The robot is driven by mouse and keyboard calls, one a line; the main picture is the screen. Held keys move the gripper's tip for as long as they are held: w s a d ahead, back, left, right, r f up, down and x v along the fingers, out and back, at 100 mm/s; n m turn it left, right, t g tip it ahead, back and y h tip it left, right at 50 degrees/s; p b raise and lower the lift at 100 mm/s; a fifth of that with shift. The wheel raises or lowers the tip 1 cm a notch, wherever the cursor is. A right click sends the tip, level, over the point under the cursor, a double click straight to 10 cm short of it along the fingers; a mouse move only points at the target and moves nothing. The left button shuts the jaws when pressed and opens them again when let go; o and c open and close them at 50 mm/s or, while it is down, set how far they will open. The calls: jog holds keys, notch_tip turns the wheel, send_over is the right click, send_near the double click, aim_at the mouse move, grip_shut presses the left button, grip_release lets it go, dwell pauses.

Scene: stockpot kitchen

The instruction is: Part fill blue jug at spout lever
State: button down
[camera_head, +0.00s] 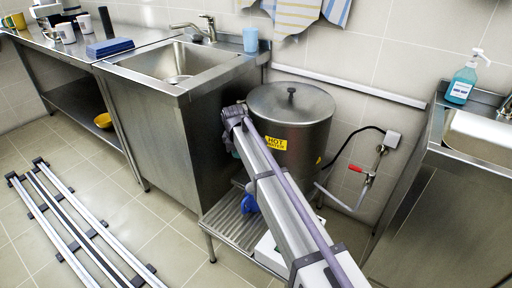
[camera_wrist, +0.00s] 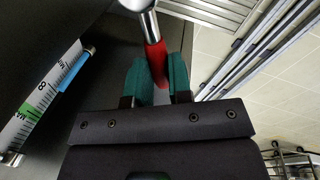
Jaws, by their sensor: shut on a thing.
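My gripper (camera_wrist: 158,80), with teal fingers, is shut on the red spout lever (camera_wrist: 154,54) in the wrist view. The lever joins a chrome spout (camera_wrist: 139,6) at the top of that view. In the head view my arm hides the lever and spout, in front of the steel hot-water pot (camera_head: 310,108). A blue jug (camera_head: 248,202) shows in part on the slatted stand (camera_head: 228,222), below my arm. Its inside and water level cannot be seen. A sight gauge (camera_wrist: 50,88) with a scale and a green MAX mark is at left in the wrist view.
A steel sink (camera_head: 180,62) is left of the pot, with a light blue cup (camera_head: 250,40) on its rim. A red-handled valve (camera_head: 357,169) is on the wall at right. Floor rails (camera_head: 78,228) lie at lower left, and the tiles around them are clear.

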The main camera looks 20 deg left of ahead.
jog(key=c, duration=1)
grip_release()
jog(key=shift+c, duration=0.2)
jog(key=shift+r, duration=0.1)
notch_tip(320, 180, up, 10)
jog(key=s+p, duration=0.2)
jog(key=p, duration=0.8)
jog(key=shift+r+p, duration=0.2)
jog(key=shift+p, duration=0.1)
jog(key=shift+s, duration=0.1)
